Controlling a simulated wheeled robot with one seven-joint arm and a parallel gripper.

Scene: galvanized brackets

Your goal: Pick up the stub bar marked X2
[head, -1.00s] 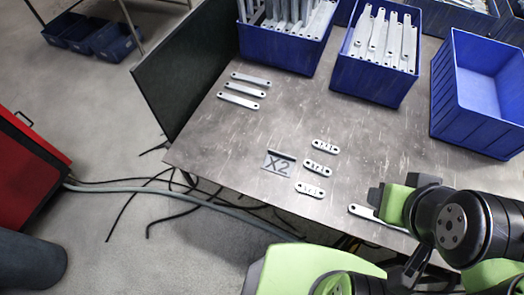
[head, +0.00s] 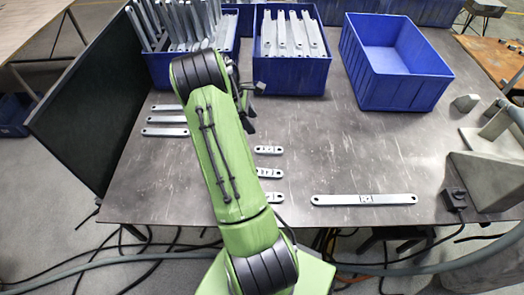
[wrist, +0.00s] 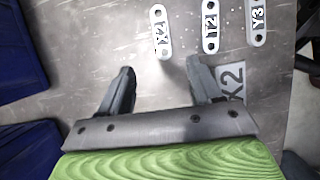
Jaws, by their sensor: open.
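The stub bar marked X2 (wrist: 162,45) is a short grey bar with a hole at each end. It lies flat on the table, ahead of the gap between my fingers in the wrist view. In the head view it is the farthest of three short bars (head: 268,150), just right of my arm. My gripper (wrist: 160,68) is open and empty, apart from the bar; in the head view it (head: 248,108) is partly hidden by my arm. A plate marked X2 (wrist: 236,78) lies beside the right finger, partly covered by it.
Stub bars marked T2 (wrist: 210,38) and Y3 (wrist: 257,37) lie alongside. A long bar (head: 335,200) lies near the front edge. Three plain bars (head: 165,132) lie left of my arm. Blue bins (head: 400,95) stand at the back, one empty. A grey fixture (head: 480,180) stands at right.

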